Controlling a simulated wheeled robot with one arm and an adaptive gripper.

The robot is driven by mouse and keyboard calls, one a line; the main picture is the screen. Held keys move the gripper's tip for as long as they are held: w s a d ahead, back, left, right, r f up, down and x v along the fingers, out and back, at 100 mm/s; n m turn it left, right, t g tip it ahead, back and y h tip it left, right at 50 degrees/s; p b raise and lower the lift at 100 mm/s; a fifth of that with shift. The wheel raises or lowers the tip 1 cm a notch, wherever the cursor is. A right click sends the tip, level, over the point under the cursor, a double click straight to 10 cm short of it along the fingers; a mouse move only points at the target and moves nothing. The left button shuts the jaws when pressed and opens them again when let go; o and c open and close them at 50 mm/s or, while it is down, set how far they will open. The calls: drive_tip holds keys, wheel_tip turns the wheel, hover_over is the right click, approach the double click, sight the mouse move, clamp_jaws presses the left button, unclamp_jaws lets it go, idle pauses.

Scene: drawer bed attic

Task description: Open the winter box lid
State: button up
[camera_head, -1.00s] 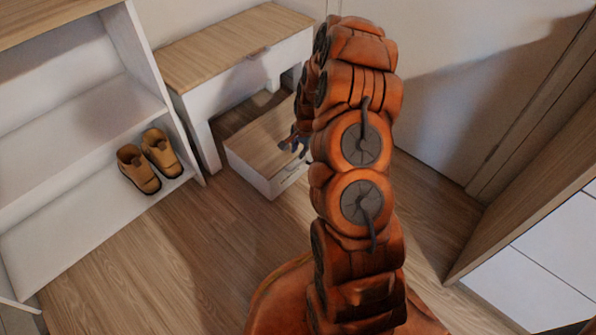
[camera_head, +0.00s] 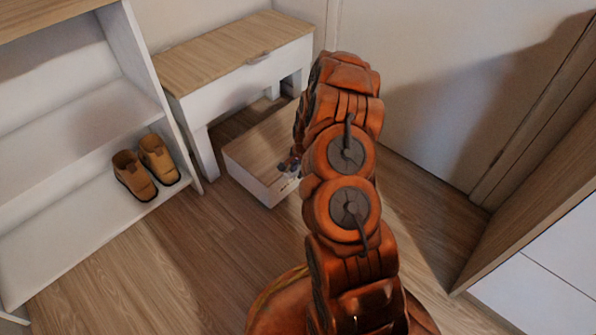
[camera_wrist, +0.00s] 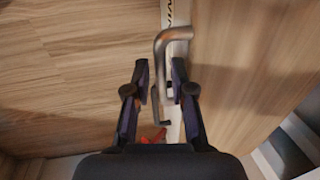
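The winter box (camera_head: 262,148) is a low white box with a wood-look lid, on the floor at the front of the bench. In the wrist view its lid (camera_wrist: 80,60) fills the left side, and part of dark lettering shows on its narrow white front (camera_wrist: 168,12). A bent grey metal handle (camera_wrist: 172,36) sits at that front. My gripper (camera_wrist: 160,66) is open, its fingers either side of the handle, the right finger closer to it. I cannot tell whether they touch. In the head view my gripper (camera_head: 288,166) is at the box's right front edge, partly hidden by my arm. The lid looks closed.
A white bench with a wooden top (camera_head: 225,55) stands behind the box. A white shelf unit (camera_head: 75,145) with tan shoes (camera_head: 145,170) is at left. A wooden-sided cabinet (camera_head: 530,225) is at right. The floor (camera_head: 170,260) in front is clear.

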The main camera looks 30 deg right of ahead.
drive_tip(key=shift+c, duration=0.2)
clamp_jaws()
drive_tip(key=shift+r, duration=0.15)
